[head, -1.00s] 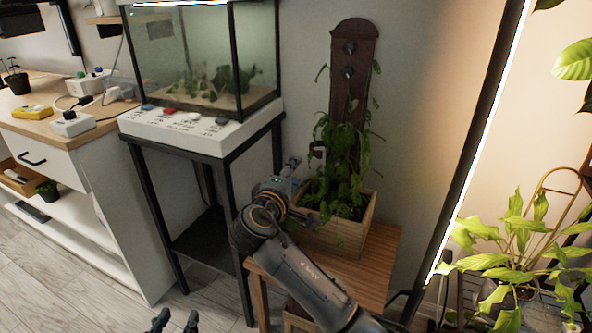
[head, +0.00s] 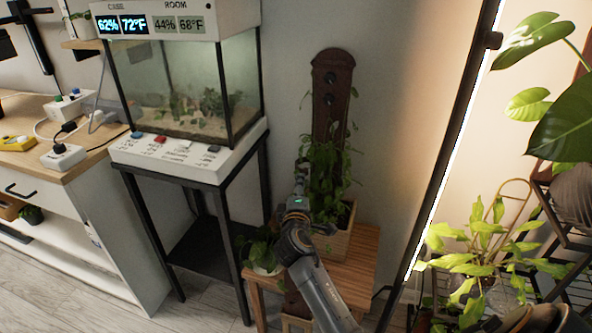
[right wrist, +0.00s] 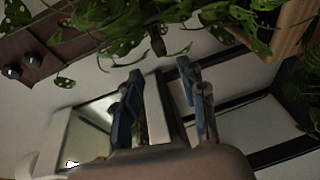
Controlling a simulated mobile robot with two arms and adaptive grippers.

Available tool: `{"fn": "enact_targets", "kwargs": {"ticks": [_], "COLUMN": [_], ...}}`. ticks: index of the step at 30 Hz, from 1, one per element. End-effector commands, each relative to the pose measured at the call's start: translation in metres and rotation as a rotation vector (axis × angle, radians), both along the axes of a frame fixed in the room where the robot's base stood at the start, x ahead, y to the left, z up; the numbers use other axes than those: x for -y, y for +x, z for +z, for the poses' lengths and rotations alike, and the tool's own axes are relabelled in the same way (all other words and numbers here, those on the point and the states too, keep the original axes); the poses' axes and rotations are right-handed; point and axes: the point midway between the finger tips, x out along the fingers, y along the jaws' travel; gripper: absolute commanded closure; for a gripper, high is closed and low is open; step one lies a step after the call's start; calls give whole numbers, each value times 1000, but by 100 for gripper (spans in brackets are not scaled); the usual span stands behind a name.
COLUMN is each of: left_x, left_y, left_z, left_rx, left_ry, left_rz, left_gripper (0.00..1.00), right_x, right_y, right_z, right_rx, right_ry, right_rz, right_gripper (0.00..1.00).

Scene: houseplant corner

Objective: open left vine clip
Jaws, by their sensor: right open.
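A dark brown wooden board (head: 332,88) with round dark knobs stands upright against the wall. A leafy vine (head: 328,165) climbs its lower part from a wooden planter box (head: 338,240). My right gripper (head: 302,168) is at the left edge of the vine, below the knobs. In the right wrist view its blue fingers (right wrist: 160,78) are apart with nothing between them. The vine leaves (right wrist: 150,15) hang close above them, and the board with its knobs (right wrist: 40,55) is at upper left. I cannot make out the left vine clip for sure among the leaves. My left gripper is out of view.
The planter stands on a small wooden table (head: 368,262). A potted plant (head: 264,262) is left of the planter. A glass terrarium (head: 185,95) on a black stand is further left. A lit upright lamp pole (head: 447,150) and more plants are at right.

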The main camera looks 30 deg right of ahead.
Motion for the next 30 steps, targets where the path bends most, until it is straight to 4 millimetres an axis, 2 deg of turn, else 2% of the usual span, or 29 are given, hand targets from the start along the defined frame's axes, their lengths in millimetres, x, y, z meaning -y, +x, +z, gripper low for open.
{"fn": "enact_targets", "kwargs": {"ticks": [6, 13, 18, 27, 28, 30], "left_x": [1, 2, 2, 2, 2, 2], "left_y": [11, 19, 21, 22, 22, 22], "left_z": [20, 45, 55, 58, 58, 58], "left_rx": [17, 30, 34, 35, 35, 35], "left_ry": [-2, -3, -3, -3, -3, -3], "left_rz": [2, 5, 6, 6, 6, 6], "left_gripper": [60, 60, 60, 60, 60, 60], "right_x": [29, 49, 56, 58, 57, 57], "right_y": [40, 71, 80, 82, 82, 82], "right_z": [-6, -11, -11, -11, -11, -11], "right_rx": [1, 1, 0, 0, 0, 0], "right_ry": [1, 2, 2, 2, 2, 3], "right_rz": [-3, 0, -1, 0, 0, 0], "right_gripper": [59, 59, 59, 59, 63, 77]}}
